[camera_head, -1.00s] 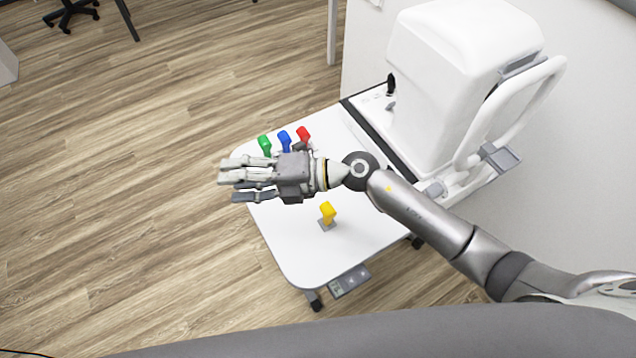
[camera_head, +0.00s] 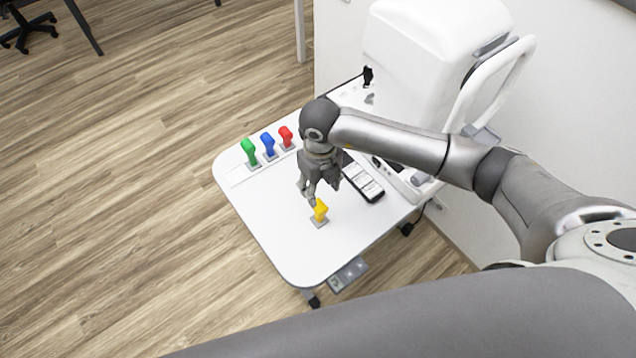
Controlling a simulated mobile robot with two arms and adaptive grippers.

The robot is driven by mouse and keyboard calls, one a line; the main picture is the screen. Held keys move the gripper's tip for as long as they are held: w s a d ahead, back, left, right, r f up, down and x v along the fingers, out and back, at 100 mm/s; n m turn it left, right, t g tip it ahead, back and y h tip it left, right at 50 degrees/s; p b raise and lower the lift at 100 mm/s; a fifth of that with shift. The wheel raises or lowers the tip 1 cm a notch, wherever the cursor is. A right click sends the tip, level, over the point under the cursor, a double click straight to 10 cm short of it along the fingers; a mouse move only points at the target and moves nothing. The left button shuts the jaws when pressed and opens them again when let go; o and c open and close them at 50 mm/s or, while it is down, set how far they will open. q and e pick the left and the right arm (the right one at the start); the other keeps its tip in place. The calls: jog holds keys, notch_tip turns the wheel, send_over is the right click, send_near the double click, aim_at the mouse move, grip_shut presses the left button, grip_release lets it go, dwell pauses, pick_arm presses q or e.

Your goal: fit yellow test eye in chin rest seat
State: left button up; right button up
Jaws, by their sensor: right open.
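The yellow test eye (camera_head: 320,211) stands upright on a small grey base on the white table, near the table's middle. My right gripper (camera_head: 312,199) points down just above and beside it, with open fingers; whether a fingertip touches it I cannot tell. The white eye-test machine (camera_head: 415,60) stands at the table's back right. Its white curved frame (camera_head: 500,85) is on the machine's right side, with a grey part (camera_head: 482,138) below it. I cannot make out the chin rest seat clearly. My left gripper is not in view.
Green (camera_head: 250,150), blue (camera_head: 268,143) and red (camera_head: 286,136) test eyes stand in a row at the table's far left edge. A dark panel with white labels (camera_head: 362,182) lies right of my gripper. The white table (camera_head: 275,235) is clear at its front left.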

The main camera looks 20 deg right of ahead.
aim_at(319, 204)
notch_tip(319, 204, down, 9)
jog(key=b, duration=0.6)
jog(key=shift+r, duration=0.1)
jog(key=c, duration=0.8)
jog(key=shift+o, duration=0.2)
jog(key=shift+r, duration=0.15)
jog(key=shift+r+p, duration=1.25)
jog(key=shift+r, duration=0.65)
